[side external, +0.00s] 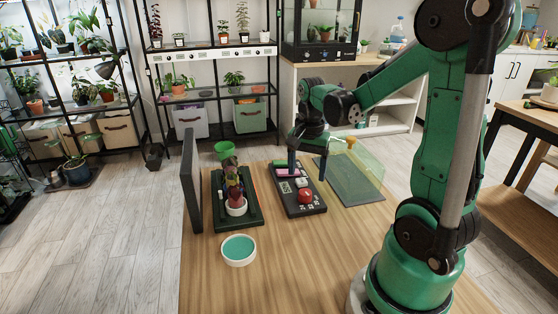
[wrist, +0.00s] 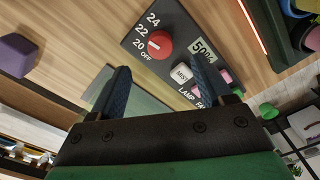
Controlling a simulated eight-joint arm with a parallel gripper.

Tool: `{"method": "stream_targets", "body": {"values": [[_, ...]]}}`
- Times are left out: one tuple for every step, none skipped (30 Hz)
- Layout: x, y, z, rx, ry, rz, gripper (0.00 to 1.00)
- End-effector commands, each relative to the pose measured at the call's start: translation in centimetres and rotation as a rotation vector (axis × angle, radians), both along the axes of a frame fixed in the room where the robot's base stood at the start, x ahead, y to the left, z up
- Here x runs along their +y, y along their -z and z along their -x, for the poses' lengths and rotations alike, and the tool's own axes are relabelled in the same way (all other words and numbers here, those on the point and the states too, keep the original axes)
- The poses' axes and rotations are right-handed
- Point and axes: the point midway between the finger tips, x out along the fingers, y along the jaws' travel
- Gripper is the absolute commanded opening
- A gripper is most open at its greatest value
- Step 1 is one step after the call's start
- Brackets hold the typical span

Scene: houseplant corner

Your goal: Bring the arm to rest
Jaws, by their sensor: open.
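My gripper (side external: 307,172) is above the dark control panel (side external: 312,208) on the wooden table. Its two dark blue fingers point down and stand apart, with nothing seen between them. In the wrist view, my gripper (wrist: 160,65) is open, with the panel (wrist: 180,22) beyond the fingertips. The panel has a red knob (wrist: 159,43) among the marks 20, 22, 24 and OFF. A small display (wrist: 203,50) and a pale MIST button (wrist: 182,73) sit beside it. My right finger partly hides the LAMP and FAN end.
A teal dish (side external: 238,248) is in front. A translucent cover (side external: 366,160) and grey mat (side external: 352,192) lie right. The table's near middle is clear.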

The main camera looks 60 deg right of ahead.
Motion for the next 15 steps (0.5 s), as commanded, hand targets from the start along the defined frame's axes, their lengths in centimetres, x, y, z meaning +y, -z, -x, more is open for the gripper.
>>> {"method": "stream_targets", "body": {"values": [[0.1, 0.0, 0.0, -0.002, -0.007, 0.002, 0.72], [0.2, -0.1, -0.1, -0.007, -0.018, 0.005, 0.72], [0.6, -0.3, -0.3, -0.016, -0.046, 0.011, 0.72], [1.0, -0.5, -0.5, -0.027, -0.079, 0.020, 0.72], [1.5, -0.8, -0.7, -0.043, -0.122, 0.030, 0.72], [2.4, -1.3, -1.1, -0.069, -0.195, 0.050, 0.72], [3.2, -1.7, -1.3, -0.092, -0.261, 0.066, 0.72], [4.1, -2.1, -1.6, -0.118, -0.334, 0.086, 0.72], [5.5, -2.7, -2.0, -0.155, -0.440, 0.115, 0.72], [6.5, -3.1, -2.2, -0.186, -0.523, 0.139, 0.72], [7.5, -3.5, -2.4, -0.217, -0.607, 0.163, 0.72], [8.9, -3.9, -2.6, -0.257, -0.715, 0.196, 0.72], [9.8, -4.3, -2.7, -0.287, -0.794, 0.221, 0.72], [10.8, -4.5, -2.7, -0.316, -0.868, 0.245, 0.72], [12.0, -4.9, -2.8, -0.354, -0.962, 0.278, 0.72]]}}
